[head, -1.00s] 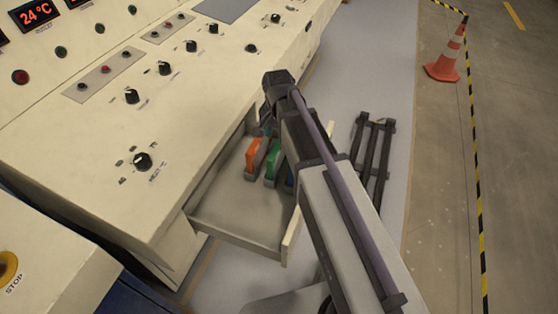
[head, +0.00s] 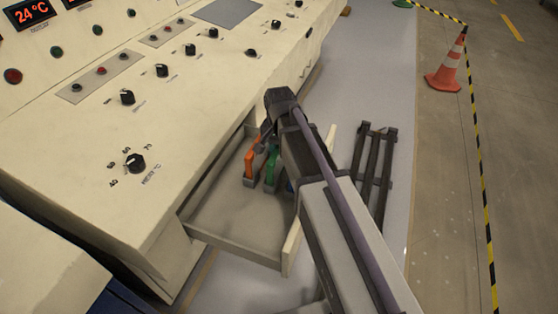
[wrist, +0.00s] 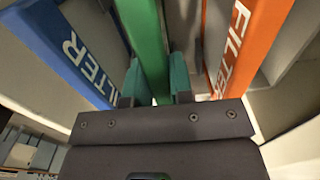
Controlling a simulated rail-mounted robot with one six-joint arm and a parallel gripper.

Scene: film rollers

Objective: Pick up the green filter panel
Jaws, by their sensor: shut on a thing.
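The green filter panel (wrist: 146,45) stands in the middle of the wrist view, between my gripper's (wrist: 154,88) two teal fingers. My gripper is shut on it. In the head view the green panel (head: 271,163) shows in the open drawer, partly hidden by my arm. An orange filter panel (wrist: 245,45) stands to its right in the wrist view and a blue one (wrist: 62,50) to its left. In the head view the orange panel (head: 249,163) is left of the green one. The fingertips are hidden behind my arm in the head view.
The pale drawer (head: 232,248) is open below the control console (head: 75,140), its front part empty. A dark rack (head: 374,165) lies on the floor right of my arm. A traffic cone (head: 447,72) and striped tape (head: 480,160) are farther right.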

